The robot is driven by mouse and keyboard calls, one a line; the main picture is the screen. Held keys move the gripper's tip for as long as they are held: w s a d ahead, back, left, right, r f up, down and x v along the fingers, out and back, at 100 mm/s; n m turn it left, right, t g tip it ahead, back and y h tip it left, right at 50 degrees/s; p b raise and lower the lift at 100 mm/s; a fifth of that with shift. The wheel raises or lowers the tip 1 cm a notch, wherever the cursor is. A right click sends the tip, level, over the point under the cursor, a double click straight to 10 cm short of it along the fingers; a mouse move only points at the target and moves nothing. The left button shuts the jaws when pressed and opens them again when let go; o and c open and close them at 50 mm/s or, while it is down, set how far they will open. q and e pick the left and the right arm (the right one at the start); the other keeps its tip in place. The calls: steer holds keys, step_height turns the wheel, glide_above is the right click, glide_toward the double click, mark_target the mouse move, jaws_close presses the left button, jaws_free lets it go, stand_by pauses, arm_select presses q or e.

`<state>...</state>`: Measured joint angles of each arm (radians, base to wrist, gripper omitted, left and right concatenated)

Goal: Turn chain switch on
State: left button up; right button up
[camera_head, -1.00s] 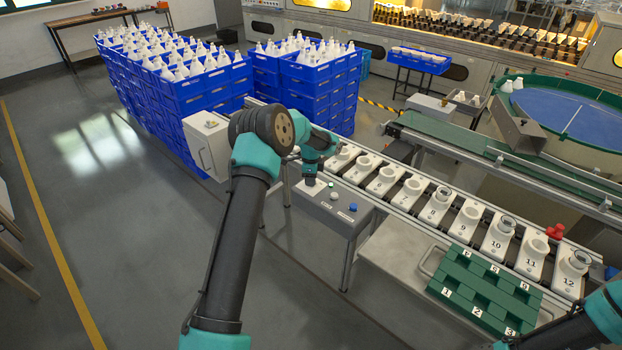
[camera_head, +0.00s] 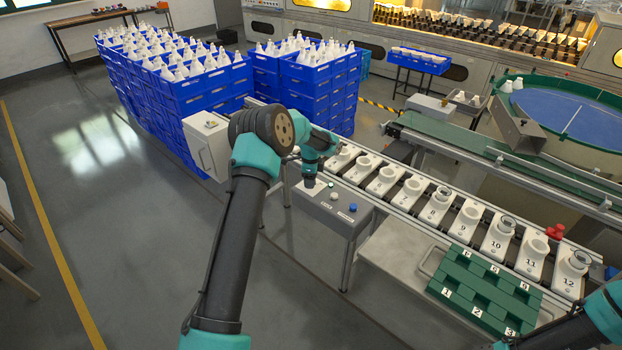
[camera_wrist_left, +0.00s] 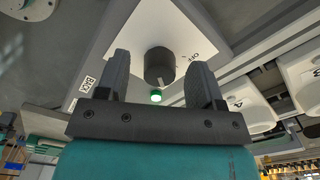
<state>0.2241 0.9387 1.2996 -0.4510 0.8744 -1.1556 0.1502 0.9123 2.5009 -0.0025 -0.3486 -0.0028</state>
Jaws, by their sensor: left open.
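The chain switch is a dark round knob (camera_wrist_left: 159,66) on a white plate marked OFF (camera_wrist_left: 158,25), in the left wrist view. A small green light (camera_wrist_left: 155,96) glows beside it. My left gripper (camera_wrist_left: 163,72) is open, with one finger on each side of the knob; I cannot tell whether they touch it. In the head view my left gripper (camera_head: 310,180) points down over the far end of the grey control box (camera_head: 332,210) and hides the knob. My right arm shows at the lower right, but its gripper is out of view.
A white button (camera_head: 333,196) and a blue button (camera_head: 352,208) sit on the box near the gripper. Numbered white holders (camera_head: 409,193) line the conveyor beside it. A green numbered tray (camera_head: 484,290) lies at the front right. Blue crates (camera_head: 185,95) stand behind.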

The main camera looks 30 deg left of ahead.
arm_select(q)
step_height(320, 180, up, 18)
steer(key=shift+f, duration=0.25)
stand_by(0.4)
steer(key=shift+f, duration=0.1)
